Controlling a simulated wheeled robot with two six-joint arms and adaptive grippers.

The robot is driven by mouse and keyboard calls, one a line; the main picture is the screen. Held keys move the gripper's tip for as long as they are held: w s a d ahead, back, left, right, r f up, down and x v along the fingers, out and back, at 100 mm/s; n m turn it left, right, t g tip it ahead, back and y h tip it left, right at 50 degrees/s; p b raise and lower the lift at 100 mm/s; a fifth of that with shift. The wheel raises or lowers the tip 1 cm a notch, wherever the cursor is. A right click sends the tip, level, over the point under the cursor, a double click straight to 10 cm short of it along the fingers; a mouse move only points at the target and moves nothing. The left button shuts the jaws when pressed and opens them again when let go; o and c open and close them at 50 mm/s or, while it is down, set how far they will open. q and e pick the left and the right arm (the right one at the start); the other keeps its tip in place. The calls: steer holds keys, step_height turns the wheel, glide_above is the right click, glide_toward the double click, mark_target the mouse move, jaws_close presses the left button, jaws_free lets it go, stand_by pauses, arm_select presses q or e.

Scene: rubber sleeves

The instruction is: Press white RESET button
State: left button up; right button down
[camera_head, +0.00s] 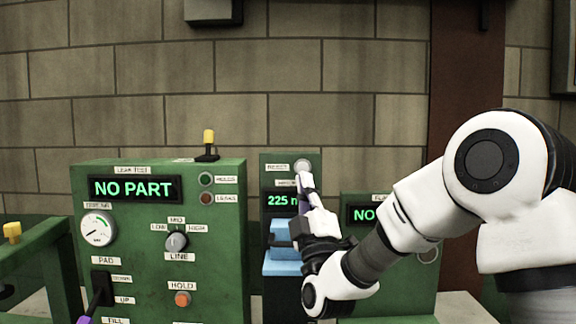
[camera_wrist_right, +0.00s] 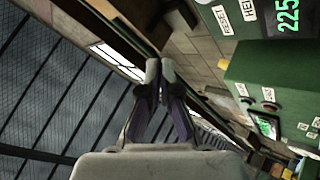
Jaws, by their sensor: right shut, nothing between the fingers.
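The white RESET button (camera_head: 302,166) is a round pale knob on the narrow green panel, right of its RESET label (camera_head: 278,167). In the right wrist view the RESET label (camera_wrist_right: 221,20) shows at the top, and a pale edge of the button (camera_wrist_right: 203,2) is cut off by the frame. My right gripper (camera_head: 304,180) is shut and empty, with its fingertips pointing up just below the button. I cannot tell whether they touch it. The shut fingers also show in the right wrist view (camera_wrist_right: 160,70). My left gripper is not in view.
The panel's green display (camera_head: 280,201) is partly hidden by my right gripper. A wide green cabinet (camera_head: 140,255) with a NO PART display, gauge and knobs stands to the left. A lower green cabinet (camera_head: 400,295) stands to the right, partly behind my arm. A blue block (camera_head: 283,255) sits below the panel.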

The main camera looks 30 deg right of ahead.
mark_target(303, 168)
steer(key=shift+s+a+r, duration=0.1)
steer(key=shift+s+r, duration=0.05)
steer(key=shift+r, duration=0.2)
steer(key=w+d+p, duration=0.2)
steer(key=w+d, duration=0.2)
steer(key=w, duration=0.3)
steer(key=shift+w+d+p, duration=0.3)
steer(key=shift+w+p, duration=0.05)
steer(key=shift+p, duration=0.05)
steer(key=shift+d+f, duration=0.1)
stand_by(1.1)
